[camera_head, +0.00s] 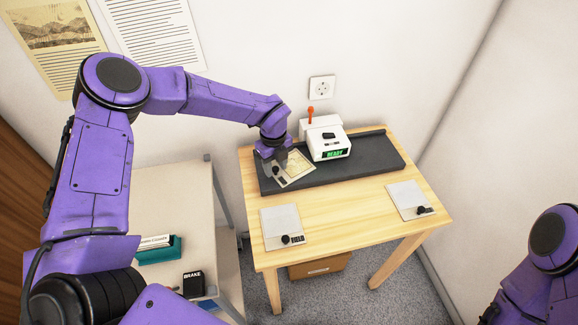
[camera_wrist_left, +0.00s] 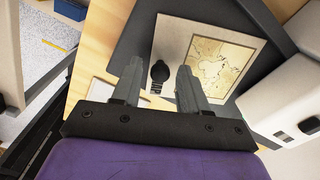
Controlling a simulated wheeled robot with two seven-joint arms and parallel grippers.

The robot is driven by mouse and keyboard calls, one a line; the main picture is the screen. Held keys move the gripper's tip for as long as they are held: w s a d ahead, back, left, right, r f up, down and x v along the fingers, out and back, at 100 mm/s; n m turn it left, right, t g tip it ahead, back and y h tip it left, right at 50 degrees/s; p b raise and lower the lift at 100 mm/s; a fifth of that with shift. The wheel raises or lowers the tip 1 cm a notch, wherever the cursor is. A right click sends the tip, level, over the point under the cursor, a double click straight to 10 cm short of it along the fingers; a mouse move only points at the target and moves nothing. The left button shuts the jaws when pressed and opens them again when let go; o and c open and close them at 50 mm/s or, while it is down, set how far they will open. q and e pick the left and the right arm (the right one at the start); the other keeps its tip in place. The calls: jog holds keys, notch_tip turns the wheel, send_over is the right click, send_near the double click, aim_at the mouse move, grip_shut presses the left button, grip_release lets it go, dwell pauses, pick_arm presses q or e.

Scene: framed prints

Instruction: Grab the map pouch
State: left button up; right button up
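The map pouch (camera_head: 299,168) is a pale flat pouch with a tan map print, lying on the dark mat (camera_head: 370,165) at the back of the wooden table. In the left wrist view the map pouch (camera_wrist_left: 218,65) shows its map and a round black knob (camera_wrist_left: 160,72) on a dark stem. My left gripper (camera_head: 273,172) is over the pouch's left part. In the wrist view my left gripper (camera_wrist_left: 159,68) is open, its two grey fingers on either side of the knob. Touching cannot be told. My right gripper is out of view; only its arm shows at lower right.
A white machine (camera_head: 325,138) with a green READY display and an orange lever stands right beside the pouch. Two other pale pouches with black knobs lie in front, left (camera_head: 280,222) and right (camera_head: 407,195). A BRAKE box (camera_head: 193,284) stands on the left cart. The table's middle is clear.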

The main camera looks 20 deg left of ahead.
pick_arm(q)
grip_shut()
jog(key=shift+r, duration=0.1)
